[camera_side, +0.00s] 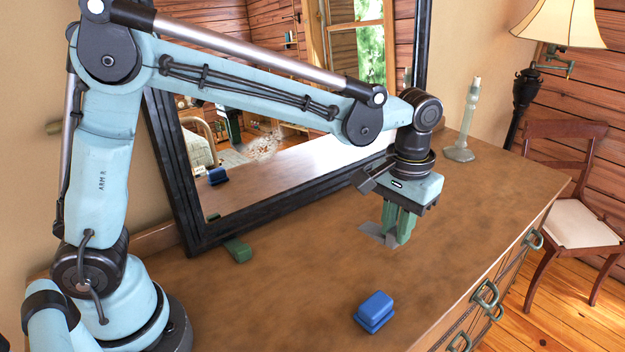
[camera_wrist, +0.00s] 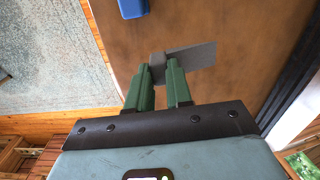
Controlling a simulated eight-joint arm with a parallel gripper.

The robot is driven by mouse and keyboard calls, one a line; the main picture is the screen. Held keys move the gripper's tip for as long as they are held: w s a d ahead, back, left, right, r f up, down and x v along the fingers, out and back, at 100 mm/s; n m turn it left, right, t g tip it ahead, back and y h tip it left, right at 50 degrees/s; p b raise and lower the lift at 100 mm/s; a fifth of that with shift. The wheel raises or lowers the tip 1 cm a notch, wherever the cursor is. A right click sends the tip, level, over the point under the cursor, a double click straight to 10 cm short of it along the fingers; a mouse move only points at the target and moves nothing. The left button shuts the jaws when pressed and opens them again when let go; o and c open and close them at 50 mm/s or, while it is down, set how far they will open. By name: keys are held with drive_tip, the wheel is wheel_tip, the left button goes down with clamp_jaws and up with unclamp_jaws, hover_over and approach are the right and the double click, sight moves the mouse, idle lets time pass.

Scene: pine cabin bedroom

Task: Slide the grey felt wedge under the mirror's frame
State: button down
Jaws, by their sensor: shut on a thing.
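The grey felt wedge (camera_wrist: 192,56) is between the green fingertips of my gripper (camera_wrist: 159,80) in the wrist view, with its flat end reaching to the right. My gripper (camera_side: 400,236) is shut on the wedge's near part in the side view, at the dresser top; the wedge (camera_side: 372,231) points left toward the mirror. I cannot tell whether the wedge touches the wood. The mirror's dark frame (camera_side: 240,228) leans against the wall behind my gripper, its lower edge on the dresser. The wedge is apart from the frame. The frame's edge (camera_wrist: 292,85) also shows at right in the wrist view.
A blue block (camera_side: 375,311) lies on the dresser top (camera_side: 310,270) near the front; it also shows in the wrist view (camera_wrist: 132,8). A green piece (camera_side: 238,250) sits at the frame's lower left corner. A glass candlestick (camera_side: 463,135) stands at the back right.

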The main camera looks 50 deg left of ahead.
drive_tip(key=w+a+f, duration=0.2)
drive_tip(key=w+a, duration=0.1)
drive_tip(key=a, duration=0.6)
drive_tip(key=w+a+f+m, duration=0.1)
drive_tip(key=w+a, duration=0.3)
drive_tip(key=a, duration=0.5)
drive_tip(key=shift+a+f, duration=0.4)
drive_tip(key=shift+f, duration=0.3)
drive_tip(key=shift+f, duration=2.85)
drive_tip(key=shift+a, duration=1.8)
drive_tip(key=c, duration=0.9)
unclamp_jaws()
drive_tip(key=shift+c, duration=0.2)
